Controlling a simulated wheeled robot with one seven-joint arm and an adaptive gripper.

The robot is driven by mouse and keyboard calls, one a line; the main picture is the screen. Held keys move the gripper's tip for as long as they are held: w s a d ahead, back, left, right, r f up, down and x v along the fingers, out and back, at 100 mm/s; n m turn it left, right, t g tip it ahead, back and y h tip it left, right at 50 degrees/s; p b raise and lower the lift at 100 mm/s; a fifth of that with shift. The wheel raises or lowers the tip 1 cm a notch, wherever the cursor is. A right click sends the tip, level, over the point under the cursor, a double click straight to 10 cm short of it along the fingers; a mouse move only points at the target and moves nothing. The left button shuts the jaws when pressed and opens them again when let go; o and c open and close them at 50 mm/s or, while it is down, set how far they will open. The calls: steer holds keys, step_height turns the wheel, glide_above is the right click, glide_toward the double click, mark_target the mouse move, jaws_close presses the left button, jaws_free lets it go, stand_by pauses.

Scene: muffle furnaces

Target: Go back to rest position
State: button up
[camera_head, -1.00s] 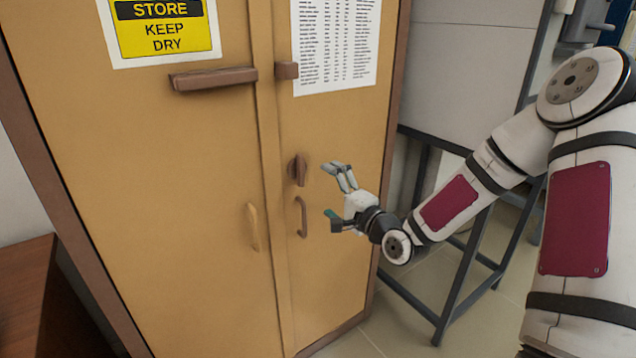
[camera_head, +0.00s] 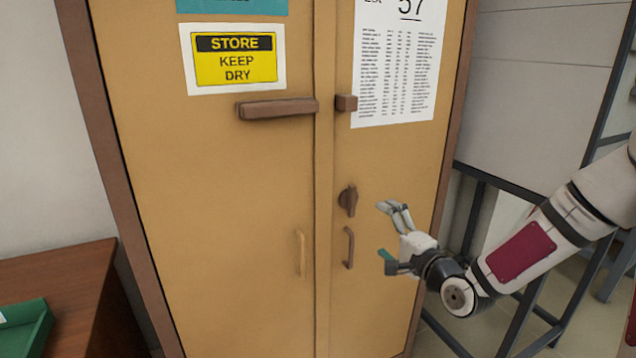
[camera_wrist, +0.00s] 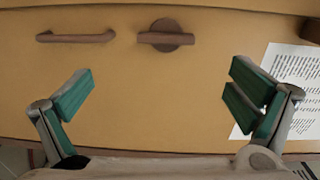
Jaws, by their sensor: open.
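My gripper (camera_head: 391,232) is open and empty in front of the right door of a tan wooden cabinet (camera_head: 215,200). Its fingers point left towards the door and look apart from it.
A brown latch bar (camera_head: 278,108) crosses the left door. A dark metal frame (camera_head: 480,200) stands close to the right, behind my arm. A wooden table (camera_head: 70,270) with a green tray (camera_head: 40,335) is at the lower left.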

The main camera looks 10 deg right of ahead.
steer(key=s+a+r+n+g+h+p, duration=0.1)
steer(key=s+r+n+g, duration=0.3)
steer(key=s, duration=0.9)
steer(key=s+a+r+n+g+h+p, duration=0.1)
steer(key=s+r, duration=0.6)
steer(key=s, duration=0.7)
steer(key=s+a+r+n+g+h+p, duration=0.2)
steer(key=s+r+n+g, duration=0.4)
steer(key=s+n, duration=0.3)
steer(key=s+g+h+p, duration=0.1)
steer(key=s+p, duration=0.1)
steer(key=s, duration=0.2)
steer(key=shift+s+g, duration=0.3)
steer(key=shift+s, duration=0.05)
steer(key=shift+d, duration=0.1)
